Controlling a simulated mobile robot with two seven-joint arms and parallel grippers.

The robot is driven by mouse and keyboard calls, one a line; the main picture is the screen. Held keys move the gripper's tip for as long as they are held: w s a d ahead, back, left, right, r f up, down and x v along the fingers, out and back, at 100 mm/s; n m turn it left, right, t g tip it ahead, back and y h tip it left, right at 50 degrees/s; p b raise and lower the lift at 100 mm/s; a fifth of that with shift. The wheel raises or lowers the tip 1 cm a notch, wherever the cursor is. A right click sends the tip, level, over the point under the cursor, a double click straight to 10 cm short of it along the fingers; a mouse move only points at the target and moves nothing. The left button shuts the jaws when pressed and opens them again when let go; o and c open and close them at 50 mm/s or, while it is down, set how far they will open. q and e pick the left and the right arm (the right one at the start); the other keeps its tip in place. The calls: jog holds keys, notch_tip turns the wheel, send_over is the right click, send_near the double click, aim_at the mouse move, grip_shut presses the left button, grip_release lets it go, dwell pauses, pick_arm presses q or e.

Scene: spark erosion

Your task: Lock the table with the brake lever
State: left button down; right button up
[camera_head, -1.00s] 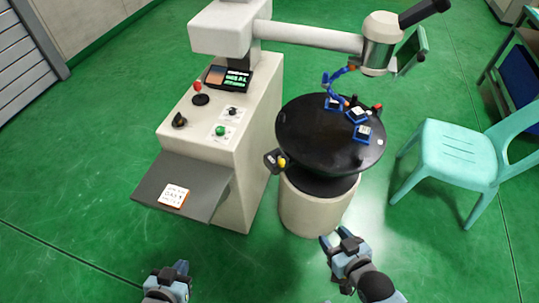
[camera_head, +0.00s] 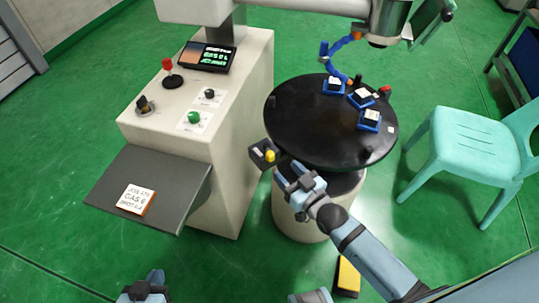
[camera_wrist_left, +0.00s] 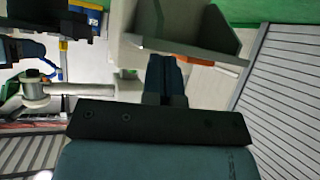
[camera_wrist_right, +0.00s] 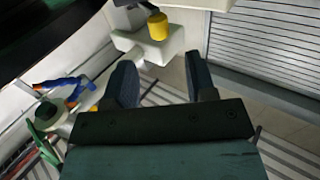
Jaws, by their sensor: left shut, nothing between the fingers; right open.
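The round black table (camera_head: 320,140) stands on a pale drum base. At its left edge is a dark block (camera_head: 256,153) with a yellow knob (camera_head: 269,156), which looks like the brake lever. In the right wrist view the yellow knob (camera_wrist_right: 158,27) shows beyond and above the fingers. My right gripper (camera_head: 290,172) is open and empty, just in front of and to the right of the knob, apart from it. It also shows in the right wrist view (camera_wrist_right: 162,75). My left gripper (camera_head: 152,277) is shut and empty at the bottom left, far from the table.
Several blue-based pieces (camera_head: 361,97) sit on the table's far side, near a red knob (camera_head: 384,91). The control cabinet (camera_head: 235,150) with its grey shelf (camera_head: 150,190) stands left. A turquoise chair (camera_head: 470,145) stands right. A yellow-topped object (camera_head: 347,277) lies on the floor below.

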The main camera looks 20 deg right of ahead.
aim_at(273, 157)
jog(key=x, duration=0.8)
jog(key=shift+b, duration=0.4)
jog(key=shift+c, duration=0.2)
jog(key=c, duration=0.9)
